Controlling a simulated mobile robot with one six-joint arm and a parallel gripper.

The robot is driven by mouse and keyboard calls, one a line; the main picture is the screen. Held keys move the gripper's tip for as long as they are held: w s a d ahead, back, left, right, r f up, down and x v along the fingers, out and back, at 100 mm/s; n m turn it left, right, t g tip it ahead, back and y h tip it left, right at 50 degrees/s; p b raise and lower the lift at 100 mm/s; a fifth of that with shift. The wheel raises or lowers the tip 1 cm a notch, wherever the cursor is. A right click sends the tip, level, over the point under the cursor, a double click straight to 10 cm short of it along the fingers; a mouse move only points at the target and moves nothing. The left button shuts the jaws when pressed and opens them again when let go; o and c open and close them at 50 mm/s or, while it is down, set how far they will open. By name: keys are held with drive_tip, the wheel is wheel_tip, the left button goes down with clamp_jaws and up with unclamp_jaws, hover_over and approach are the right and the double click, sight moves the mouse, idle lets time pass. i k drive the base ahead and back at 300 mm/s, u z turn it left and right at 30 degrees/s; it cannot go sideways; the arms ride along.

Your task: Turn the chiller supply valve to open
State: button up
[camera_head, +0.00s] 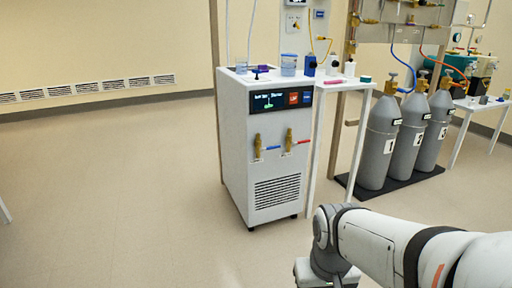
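The chiller is a white upright cabinet (235,150) in the middle of the head view, with a dark display panel (268,103) on its upper front. Two brass valves stick out of its front below the panel. The left valve (257,146) has a blue lever (272,148) and the right valve (289,139) a red lever (303,142). Both levers appear roughly level, pointing right. I cannot read which valve is the supply. My arm reaches in from the lower right, in front of and below the chiller, apart from it. My gripper's fingers do not show.
A white side table (345,84) with small items adjoins the chiller's right side. Several grey gas cylinders (377,150) stand on a dark base farther right. Jars and small items sit on the chiller's top. The floor (120,200) in front and to the left is clear.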

sight(261, 149)
drive_tip(key=i, duration=1.5)
drive_tip(key=u, duration=0.05)
